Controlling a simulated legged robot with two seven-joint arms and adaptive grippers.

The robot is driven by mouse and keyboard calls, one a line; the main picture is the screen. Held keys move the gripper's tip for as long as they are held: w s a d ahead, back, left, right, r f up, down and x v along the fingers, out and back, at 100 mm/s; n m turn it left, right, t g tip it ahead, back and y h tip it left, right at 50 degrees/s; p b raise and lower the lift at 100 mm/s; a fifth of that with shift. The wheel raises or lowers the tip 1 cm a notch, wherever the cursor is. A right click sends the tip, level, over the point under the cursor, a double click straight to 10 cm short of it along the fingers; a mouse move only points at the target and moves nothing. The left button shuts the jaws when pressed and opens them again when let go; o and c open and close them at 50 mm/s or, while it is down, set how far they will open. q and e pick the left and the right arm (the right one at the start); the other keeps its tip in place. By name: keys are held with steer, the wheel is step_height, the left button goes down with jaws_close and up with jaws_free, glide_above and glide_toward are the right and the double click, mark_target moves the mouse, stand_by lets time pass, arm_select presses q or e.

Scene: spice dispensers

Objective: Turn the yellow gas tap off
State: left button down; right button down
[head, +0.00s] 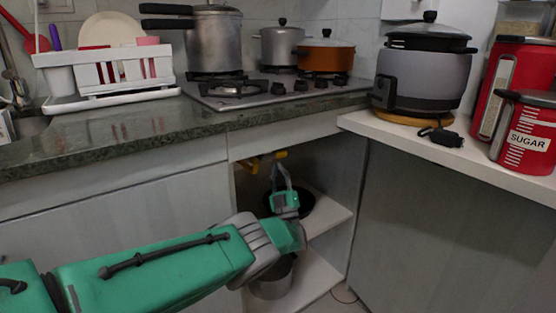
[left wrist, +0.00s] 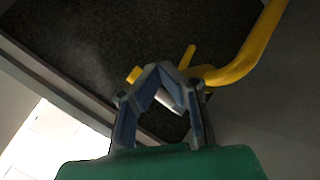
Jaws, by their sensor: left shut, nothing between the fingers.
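The yellow gas tap and its pipe (head: 252,165) show under the counter, at the top of the open cabinet, in the head view. In the left wrist view the yellow pipe (left wrist: 246,62) curves in from the upper right, and a thin yellow lever (left wrist: 188,57) sticks up from it. My left gripper (head: 277,165) reaches into the cabinet right beside the tap. Its fingertips (left wrist: 168,72) meet and hold nothing. They overlap part of the yellow fitting in the left wrist view, and I cannot tell whether they touch it. My right gripper is out of view.
The cabinet has a shelf (head: 328,218) with a dark pan (head: 303,203) just below my gripper and a metal pot (head: 270,284) lower down. The counter (head: 120,137) is above. The gas stove (head: 262,97) carries pots. A rice cooker (head: 425,82) stands at right.

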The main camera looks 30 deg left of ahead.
arm_select(q)
steer(key=shift+a+f, duration=0.1)
steer(key=shift+a, duration=0.2)
steer(key=shift+s+d+r+p, duration=0.1)
steer(key=shift+d+r+p, duration=0.25)
steer(key=shift+r+p, duration=0.3)
stand_by(0.3)
steer(key=shift+d+r, duration=0.1)
steer(key=shift+r, duration=0.15)
stand_by(0.3)
stand_by(0.4)
